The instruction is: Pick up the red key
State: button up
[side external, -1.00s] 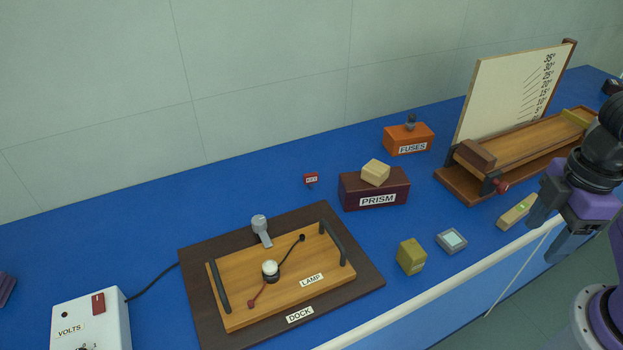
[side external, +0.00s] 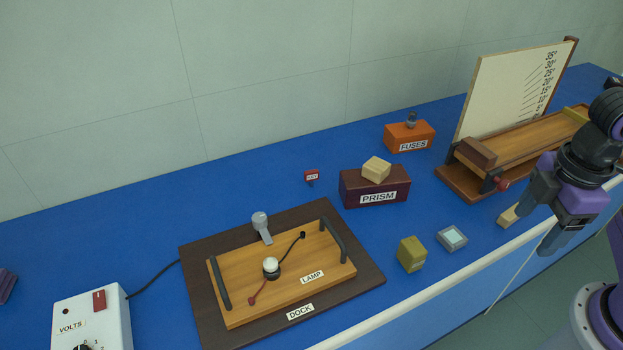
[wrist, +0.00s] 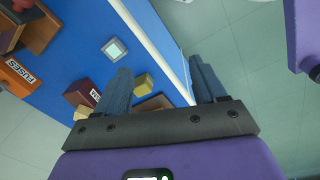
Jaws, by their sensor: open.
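The red key (side external: 311,176) has a small red head with a white label. It stands on the blue bench top, left of and behind the prism box, in the side view. I cannot make it out in the wrist view. My gripper (side external: 541,224) is at the right of the side view, over the bench's front edge and far from the key. Its two fingers also show in the wrist view (wrist: 163,90), spread apart with nothing between them.
The dark red prism box (side external: 375,186) with a pale block on it stands beside the key. The orange fuses box (side external: 409,137), olive block (side external: 411,254), small grey-framed square (side external: 452,238) and ramp (side external: 520,150) are nearby. The lamp board (side external: 290,270) lies in front. Blue bench left of the key is clear.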

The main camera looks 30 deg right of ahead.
jog(key=w+a+f+n+t+h, duration=0.15)
jog(key=w+a+n+t, duration=0.3)
jog(key=w, duration=0.75)
jog(key=w+a+f+n+t+h, duration=0.1)
jog(key=w+a+n+t+h, duration=0.35)
jog(key=w, duration=0.75)
jog(key=n+t+y, duration=0.4)
jog(key=n, duration=0.8)
send_near(312, 176)
jog(key=w+r, duration=0.3)
jog(key=r, duration=0.3)
jog(key=f, duration=0.7)
jog(key=shift+d, duration=0.25)
jog(key=shift+w+f, duration=0.2)
jog(key=shift+w, duration=0.05)
jog(key=shift+x, duration=3.45)
jog(key=shift+d, duration=0.1)
jog(key=c, duration=1)
